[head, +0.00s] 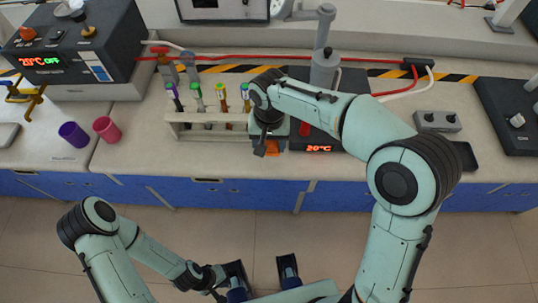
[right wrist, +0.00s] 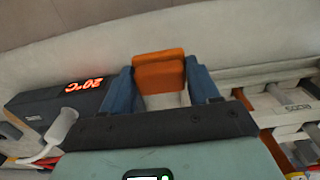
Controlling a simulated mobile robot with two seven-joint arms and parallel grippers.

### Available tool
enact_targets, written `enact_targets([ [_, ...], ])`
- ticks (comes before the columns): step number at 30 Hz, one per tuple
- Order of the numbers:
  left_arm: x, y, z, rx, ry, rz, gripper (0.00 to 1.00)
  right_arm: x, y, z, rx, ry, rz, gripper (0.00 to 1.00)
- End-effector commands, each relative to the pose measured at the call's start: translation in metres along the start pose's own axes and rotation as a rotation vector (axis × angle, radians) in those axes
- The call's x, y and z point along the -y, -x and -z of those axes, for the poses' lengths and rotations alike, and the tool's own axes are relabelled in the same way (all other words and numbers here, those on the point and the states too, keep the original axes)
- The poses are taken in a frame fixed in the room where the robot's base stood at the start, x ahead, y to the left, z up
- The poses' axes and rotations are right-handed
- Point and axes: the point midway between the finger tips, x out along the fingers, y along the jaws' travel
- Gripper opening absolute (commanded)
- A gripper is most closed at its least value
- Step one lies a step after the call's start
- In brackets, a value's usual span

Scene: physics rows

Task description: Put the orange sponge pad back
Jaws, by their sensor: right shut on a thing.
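The orange sponge pad (right wrist: 160,77) is between the two blue fingers of my right gripper (right wrist: 160,68) in the right wrist view. The gripper is shut on it. In the head view a strip of the orange pad (head: 272,147) shows below my right wrist, at the bench's front edge, between the tube rack and the hot plate. My right arm hides most of it, and I cannot tell whether it touches the bench. My left gripper (head: 262,272) is open and empty, low over the floor in front of the blue cabinets.
A tube rack (head: 205,137) with several capped tubes stands left of my right gripper. The hot plate's display (head: 319,149) shows close at its right. Purple (head: 74,134) and pink (head: 107,129) cups stand farther left. Free bench top (head: 135,140) lies between cups and rack.

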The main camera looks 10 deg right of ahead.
Motion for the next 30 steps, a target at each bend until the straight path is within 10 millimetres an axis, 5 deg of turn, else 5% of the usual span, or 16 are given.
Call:
enact_targets([
  [15,0.002,-0.007,0.002,-0.004,0.0,-0.001,0.0,0.0,-0.061,0.0,0.0,0.001,-0.001,0.36],
  [28,0.002,-0.009,0.003,-0.008,0.0,-0.002,0.0,0.0,-0.067,0.0,-0.001,0.001,0.0,0.36],
  [29,0.002,-0.009,0.003,-0.008,-0.001,-0.002,0.0,0.0,-0.066,0.0,-0.001,0.001,0.0,0.7],
  [30,0.002,-0.009,0.003,-0.008,-0.001,-0.002,0.0,0.0,-0.066,0.0,-0.001,0.001,0.0,0.83],
])
